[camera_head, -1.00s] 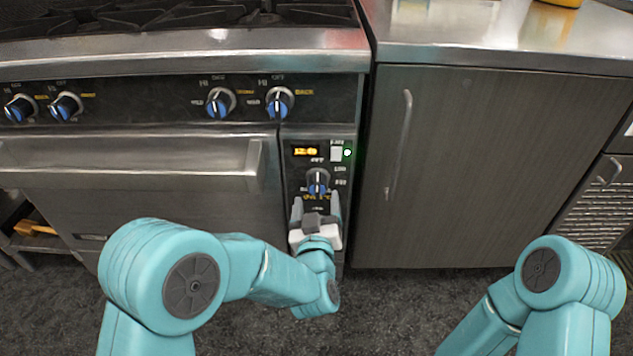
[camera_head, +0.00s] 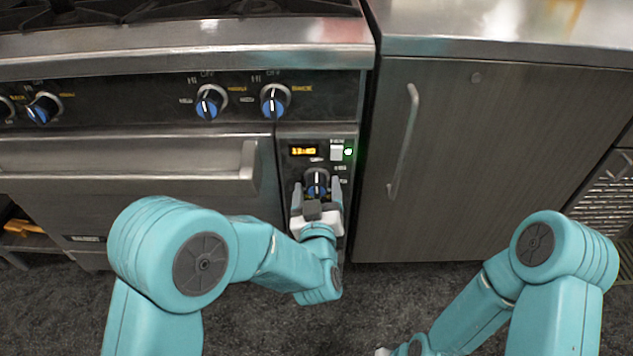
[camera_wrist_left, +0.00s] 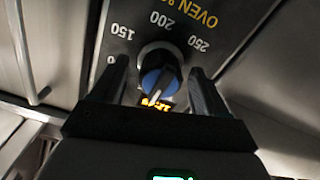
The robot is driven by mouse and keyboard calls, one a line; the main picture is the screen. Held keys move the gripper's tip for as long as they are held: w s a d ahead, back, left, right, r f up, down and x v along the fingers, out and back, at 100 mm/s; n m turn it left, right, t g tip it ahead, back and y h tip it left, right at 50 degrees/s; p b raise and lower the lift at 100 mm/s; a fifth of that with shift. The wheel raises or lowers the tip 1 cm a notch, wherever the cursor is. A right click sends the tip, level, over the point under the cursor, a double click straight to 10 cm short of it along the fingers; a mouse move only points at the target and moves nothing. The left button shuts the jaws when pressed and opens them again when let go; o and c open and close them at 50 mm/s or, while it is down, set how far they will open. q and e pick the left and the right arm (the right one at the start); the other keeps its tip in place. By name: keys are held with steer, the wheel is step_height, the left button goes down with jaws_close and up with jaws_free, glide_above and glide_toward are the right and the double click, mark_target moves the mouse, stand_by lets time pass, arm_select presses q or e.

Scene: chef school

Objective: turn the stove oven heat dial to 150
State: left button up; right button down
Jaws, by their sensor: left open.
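The oven heat dial (camera_head: 317,175), a blue-faced knob with a dark and silver rim, is on the narrow black panel right of the oven door. My left gripper (camera_head: 316,186) is open, with one finger on each side of the dial's lower part. In the left wrist view the dial (camera_wrist_left: 160,76) sits between the tips of the open gripper (camera_wrist_left: 158,68); I cannot tell whether they touch it. The numbers 150, 200 and 250 appear inverted around it. Its white pointer line faces the lit display, away from 150.
An orange clock display (camera_head: 304,151) and a white switch (camera_head: 337,153) with a green light sit just above the dial. Several burner knobs (camera_head: 275,100) line the panel above. The oven door handle (camera_head: 130,172) is to the left, a cabinet (camera_head: 490,170) to the right.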

arm_select(q)
steer(key=shift+w+f, duration=0.15)
steer(key=shift+w, duration=0.1)
steer(key=shift+r, duration=0.25)
steer(key=shift+w+f, duration=0.1)
steer(key=shift+f, duration=0.05)
arm_select(e)
steer(key=shift+w+a+r, duration=0.1)
steer(key=shift+w, duration=0.35)
arm_select(q)
steer(key=c, duration=1.1)
steer(key=shift+o, duration=0.2)
arm_select(e)
steer(key=shift+s, duration=0.1)
